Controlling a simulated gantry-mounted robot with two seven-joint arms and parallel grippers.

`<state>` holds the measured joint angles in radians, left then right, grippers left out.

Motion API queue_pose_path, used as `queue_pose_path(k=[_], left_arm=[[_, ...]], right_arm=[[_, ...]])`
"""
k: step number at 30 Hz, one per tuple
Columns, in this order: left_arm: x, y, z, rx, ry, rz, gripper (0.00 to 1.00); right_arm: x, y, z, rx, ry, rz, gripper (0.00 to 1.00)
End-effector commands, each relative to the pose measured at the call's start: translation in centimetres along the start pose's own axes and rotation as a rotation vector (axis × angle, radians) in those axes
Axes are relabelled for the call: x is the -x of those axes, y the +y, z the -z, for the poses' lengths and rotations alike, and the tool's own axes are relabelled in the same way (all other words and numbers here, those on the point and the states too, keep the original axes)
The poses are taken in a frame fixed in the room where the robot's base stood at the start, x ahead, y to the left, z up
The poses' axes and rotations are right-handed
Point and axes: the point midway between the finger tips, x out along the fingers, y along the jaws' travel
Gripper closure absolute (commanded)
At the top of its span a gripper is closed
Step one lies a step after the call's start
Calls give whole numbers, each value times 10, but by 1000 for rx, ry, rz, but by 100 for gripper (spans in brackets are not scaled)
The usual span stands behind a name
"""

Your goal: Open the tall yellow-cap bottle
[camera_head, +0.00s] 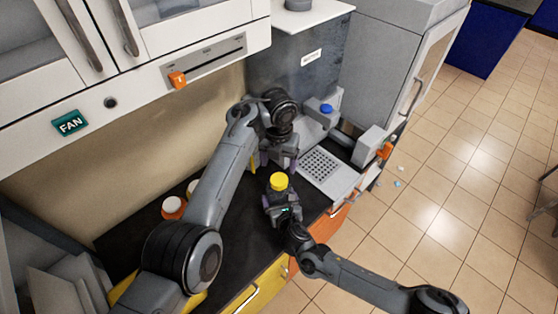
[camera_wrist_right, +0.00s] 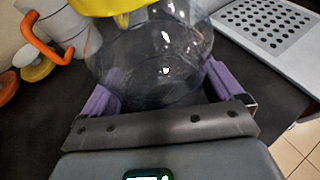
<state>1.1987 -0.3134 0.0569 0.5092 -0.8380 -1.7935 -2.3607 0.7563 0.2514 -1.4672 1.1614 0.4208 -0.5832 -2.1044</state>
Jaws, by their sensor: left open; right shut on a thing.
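The tall bottle's yellow cap (camera_head: 279,181) shows in the head view above my right gripper (camera_head: 282,203). In the right wrist view the clear bottle body (camera_wrist_right: 155,60) stands between the purple fingers of that gripper (camera_wrist_right: 160,90), which is shut on it. The yellow cap (camera_wrist_right: 115,6) sits on the bottle and is cut off by the top of that view. My left gripper (camera_head: 273,164) is open and just behind the cap in the head view, pointing down. Its fingers are partly hidden, and I cannot tell whether they touch anything.
A white device with a perforated plate (camera_head: 322,165) stands to the right on the black bench. The white cabinet (camera_head: 150,90) overhangs the back. Tiled floor lies beyond the bench's right edge.

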Motion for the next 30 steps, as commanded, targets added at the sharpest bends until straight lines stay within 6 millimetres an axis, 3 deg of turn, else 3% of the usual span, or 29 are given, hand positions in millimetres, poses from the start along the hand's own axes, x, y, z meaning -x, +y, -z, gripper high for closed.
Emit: queue_pose_path(k=[8,21,30], left_arm=[[-14,0,1,-94,3,0,23],[-68,0,1,-93,4,-1,23],[-80,0,0,-93,0,-1,23]], right_arm=[[0,0,0,0,0,0,91],[0,0,0,0,0,0,91],[0,0,0,0,0,0,91]])
